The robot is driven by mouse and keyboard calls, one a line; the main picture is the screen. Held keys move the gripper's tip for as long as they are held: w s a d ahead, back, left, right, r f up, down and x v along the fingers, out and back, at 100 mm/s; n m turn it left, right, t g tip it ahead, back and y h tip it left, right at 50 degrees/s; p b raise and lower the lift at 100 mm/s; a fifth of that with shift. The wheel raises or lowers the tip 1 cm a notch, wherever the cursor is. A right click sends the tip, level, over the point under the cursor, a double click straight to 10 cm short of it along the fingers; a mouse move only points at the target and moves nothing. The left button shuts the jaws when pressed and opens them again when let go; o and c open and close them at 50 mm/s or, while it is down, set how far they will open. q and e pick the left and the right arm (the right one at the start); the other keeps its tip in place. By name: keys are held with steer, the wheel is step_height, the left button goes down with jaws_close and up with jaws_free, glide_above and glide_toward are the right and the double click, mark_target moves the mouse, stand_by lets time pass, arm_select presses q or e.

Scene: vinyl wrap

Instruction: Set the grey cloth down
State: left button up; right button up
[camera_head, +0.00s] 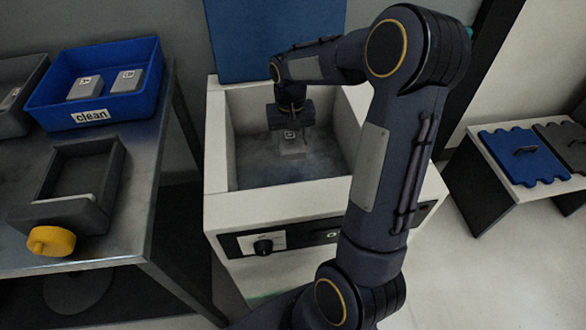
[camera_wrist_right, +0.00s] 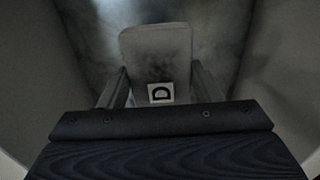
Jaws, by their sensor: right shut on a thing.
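The grey cloth (camera_head: 293,152) is a small block-like piece with a white label marked D. It is low inside the white-walled basin (camera_head: 275,200), above or at its murky grey bottom; I cannot tell whether it touches. My right gripper (camera_head: 290,131) reaches down into the basin and is shut on the cloth. In the right wrist view the cloth (camera_wrist_right: 157,60) sits between the two fingers (camera_wrist_right: 160,90), with its label near me. My left gripper is not in view.
A blue bin (camera_head: 118,110) labelled clean holds two grey labelled pieces on the metal table (camera_head: 140,190) at left. A blue panel (camera_head: 240,40) stands behind the basin. A low bench (camera_head: 500,170) carries mats at right.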

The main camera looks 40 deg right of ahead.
mark_target(292, 170)
steer(key=shift+d+f, duration=0.3)
steer(key=shift+f, duration=0.3)
step_height(292, 170, down, 9)
steer(key=b, duration=0.3)
steer(key=shift+f, duration=0.15)
steer(key=shift+f, duration=0.2)
steer(key=o, duration=1)
steer(key=shift+c, duration=0.2)
steer(key=shift+r, duration=0.1)
step_height(292, 170, up, 12)
steer(key=p, duration=0.3)
steer(key=shift+r, duration=0.15)
